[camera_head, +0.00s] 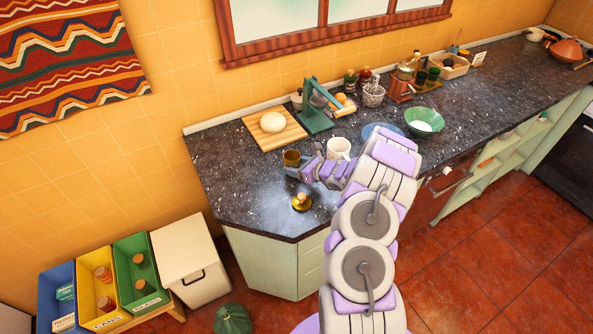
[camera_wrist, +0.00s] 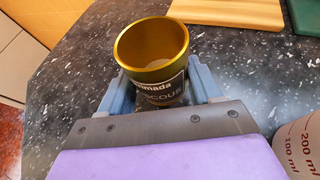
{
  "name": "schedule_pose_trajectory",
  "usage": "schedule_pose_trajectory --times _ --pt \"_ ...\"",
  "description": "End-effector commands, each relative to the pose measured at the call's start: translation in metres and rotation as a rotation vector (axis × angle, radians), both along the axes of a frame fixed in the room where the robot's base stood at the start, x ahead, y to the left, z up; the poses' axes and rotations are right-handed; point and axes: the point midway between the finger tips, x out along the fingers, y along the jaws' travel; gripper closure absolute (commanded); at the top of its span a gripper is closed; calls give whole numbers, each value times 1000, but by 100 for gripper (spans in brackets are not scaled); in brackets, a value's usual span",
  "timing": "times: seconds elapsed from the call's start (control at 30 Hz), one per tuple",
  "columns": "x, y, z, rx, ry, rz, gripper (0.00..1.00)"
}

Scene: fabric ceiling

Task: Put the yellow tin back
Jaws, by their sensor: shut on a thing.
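The yellow tin (camera_wrist: 152,70) is an open, empty-looking can with a shiny gold rim and inside and a dark label with white letters. In the wrist view it stands upright between the blue fingers of my gripper (camera_wrist: 155,92), which is shut on it. In the head view the tin (camera_head: 291,157) shows at the tip of my gripper (camera_head: 296,170), above the left part of the dark counter. I cannot tell whether its bottom touches the counter. Its lower part is hidden by the gripper.
A white measuring cup (camera_head: 338,147) stands close right of my gripper. A small brass object (camera_head: 301,202) is near the counter's front edge. A cutting board (camera_head: 262,142) with dough lies behind. Blue, yellow (camera_head: 91,283) and green bins stand lower left, beside a white bin (camera_head: 186,250).

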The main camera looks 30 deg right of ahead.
Motion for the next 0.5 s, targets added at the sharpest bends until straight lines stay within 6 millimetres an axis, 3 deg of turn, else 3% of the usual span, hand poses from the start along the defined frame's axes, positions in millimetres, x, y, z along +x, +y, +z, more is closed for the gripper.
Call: schedule_pose_trajectory --times 0.17,0.5 --pt "0 -2 -24 4 1 1 73" --pt "0 -3 -26 4 -1 0 73"
